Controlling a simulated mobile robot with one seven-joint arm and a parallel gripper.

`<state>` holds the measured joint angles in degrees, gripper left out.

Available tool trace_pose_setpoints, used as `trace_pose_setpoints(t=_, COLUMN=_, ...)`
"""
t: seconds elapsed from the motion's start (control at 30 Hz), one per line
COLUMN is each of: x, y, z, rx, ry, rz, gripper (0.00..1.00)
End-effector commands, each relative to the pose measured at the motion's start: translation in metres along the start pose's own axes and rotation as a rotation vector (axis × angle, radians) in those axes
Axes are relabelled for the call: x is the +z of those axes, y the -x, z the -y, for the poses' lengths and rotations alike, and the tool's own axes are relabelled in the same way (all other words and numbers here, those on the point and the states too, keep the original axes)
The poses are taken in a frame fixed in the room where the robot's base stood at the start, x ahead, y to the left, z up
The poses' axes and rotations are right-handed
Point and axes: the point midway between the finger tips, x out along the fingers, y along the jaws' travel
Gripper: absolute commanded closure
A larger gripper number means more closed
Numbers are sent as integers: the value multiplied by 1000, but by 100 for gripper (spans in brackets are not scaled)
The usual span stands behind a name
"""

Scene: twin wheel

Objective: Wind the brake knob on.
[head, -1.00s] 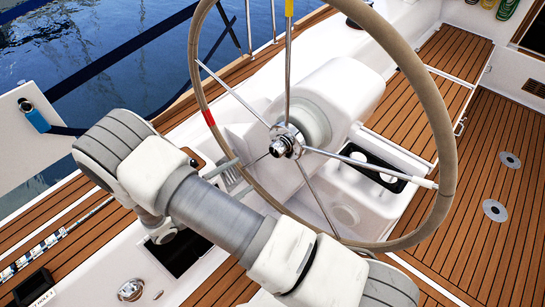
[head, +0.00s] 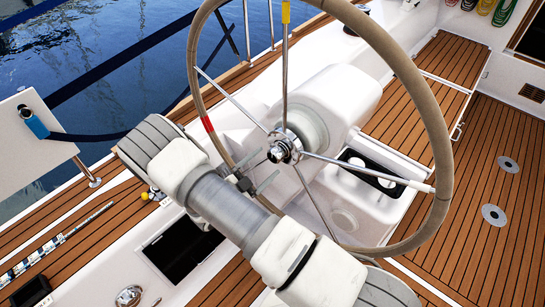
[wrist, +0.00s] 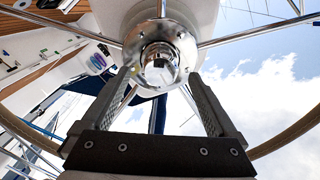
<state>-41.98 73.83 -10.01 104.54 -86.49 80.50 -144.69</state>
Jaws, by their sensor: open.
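The brake knob (head: 277,153) is a small shiny chrome knob at the centre of the steering wheel's hub. In the wrist view the knob (wrist: 160,66) sits straight ahead, upper middle, in front of a round chrome hub plate with bolts. The steering wheel (head: 436,110) has a tan rim and thin metal spokes. My gripper (head: 270,169) is just below and left of the hub, its fingers pointing toward it. In the wrist view its two fingers (wrist: 160,80) are spread wide, one to each side below the knob, with nothing held. The knob appears clear of both fingers.
The spokes and rim surround the hub close to my gripper. A white pedestal (head: 345,95) stands behind the wheel. A white panel (head: 38,135) and blue lines are at the left. Teak decking (head: 500,200) lies open at the right.

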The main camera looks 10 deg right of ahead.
Motion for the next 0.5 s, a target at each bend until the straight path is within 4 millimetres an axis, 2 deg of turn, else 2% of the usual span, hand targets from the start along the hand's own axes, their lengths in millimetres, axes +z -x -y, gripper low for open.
trace_pose_setpoints(t=0.03, x=-1, y=-10, z=-1, rx=2, ry=0, rz=-3, gripper=6)
trace_pose_setpoints(t=0.2, x=0, y=-31, z=0, rx=2, ry=-1, rz=-1, gripper=6)
trace_pose_setpoints(t=0.5, x=0, y=-40, z=0, rx=0, ry=-1, rz=0, gripper=6)
